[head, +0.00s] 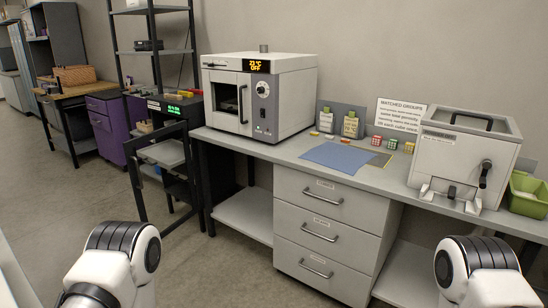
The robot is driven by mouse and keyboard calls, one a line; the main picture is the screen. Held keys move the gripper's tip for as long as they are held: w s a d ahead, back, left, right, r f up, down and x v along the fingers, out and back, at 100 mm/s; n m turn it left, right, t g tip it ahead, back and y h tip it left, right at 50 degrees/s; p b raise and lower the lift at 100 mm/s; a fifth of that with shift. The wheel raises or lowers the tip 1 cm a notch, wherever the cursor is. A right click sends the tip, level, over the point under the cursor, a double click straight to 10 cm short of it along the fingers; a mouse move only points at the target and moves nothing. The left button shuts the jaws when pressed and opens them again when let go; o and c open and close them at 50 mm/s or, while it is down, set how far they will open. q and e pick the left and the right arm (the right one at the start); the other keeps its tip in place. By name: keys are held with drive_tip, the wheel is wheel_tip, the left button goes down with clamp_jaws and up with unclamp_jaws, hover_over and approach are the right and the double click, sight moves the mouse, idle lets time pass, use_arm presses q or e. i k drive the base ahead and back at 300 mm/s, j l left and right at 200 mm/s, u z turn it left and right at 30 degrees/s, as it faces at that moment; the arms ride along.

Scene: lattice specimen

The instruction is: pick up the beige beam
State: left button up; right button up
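I cannot make out a beige beam for certain in the head view. Small pale pieces (145,127) lie on the black rack at the left, too small to identify. Several small lattice-like blocks stand on the grey bench, among them a red one (377,141) and a yellow one (409,147). Neither of my grippers is in view. Only white and black links of my two arms show at the bottom left and bottom right.
The grey bench (285,150) carries a white oven (225,95), a blue mat (340,157), a white lidded machine (450,155) and a green bin (527,195). A black-framed door (140,185) stands open at left. The floor (60,195) there is clear.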

sight(166, 96)
drive_tip(key=i+u, duration=0.1)
drive_tip(key=i, duration=0.45)
drive_tip(key=i+l+u, duration=0.1)
drive_tip(key=i, duration=0.5)
drive_tip(key=i+l+u, duration=0.1)
drive_tip(key=i, duration=0.45)
drive_tip(key=i+j+u, duration=0.35)
drive_tip(key=i+j, duration=0.7)
drive_tip(key=i, duration=0.15)
drive_tip(key=i+j+z, duration=0.1)
drive_tip(key=j, duration=0.3)
drive_tip(key=i+j+z, duration=0.1)
drive_tip(key=j, duration=0.25)
drive_tip(key=i, duration=0.05)
